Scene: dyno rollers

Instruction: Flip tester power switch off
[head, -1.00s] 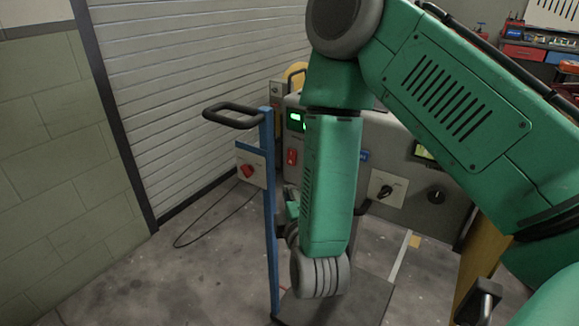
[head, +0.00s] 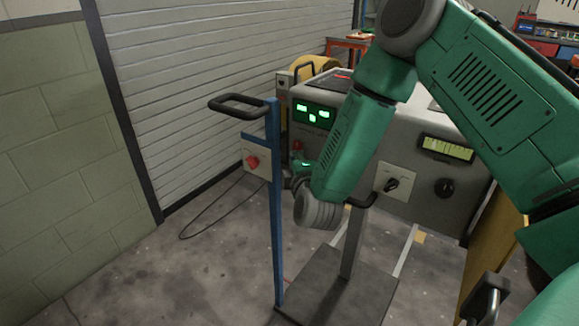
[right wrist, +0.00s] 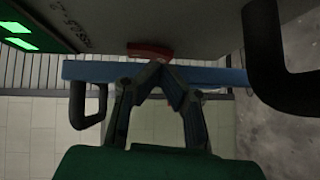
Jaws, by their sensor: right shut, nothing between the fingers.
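The grey tester console (head: 400,135) stands ahead with lit green displays (head: 315,113) on its left part. In the right wrist view the red switch (right wrist: 150,50) stands out from the panel just beyond the fingertips. My right gripper (right wrist: 164,72) is shut and empty there, its tips very close to the switch; I cannot tell whether they touch. The switch's position is unclear. My left gripper is not in view.
A blue post (head: 274,220) with a black loop handle (head: 240,105) stands left of my right gripper. A white box with a red knob (head: 252,162) is beside it. The console also carries a black rotary switch (head: 391,184). A dark base plate (head: 335,300) lies below.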

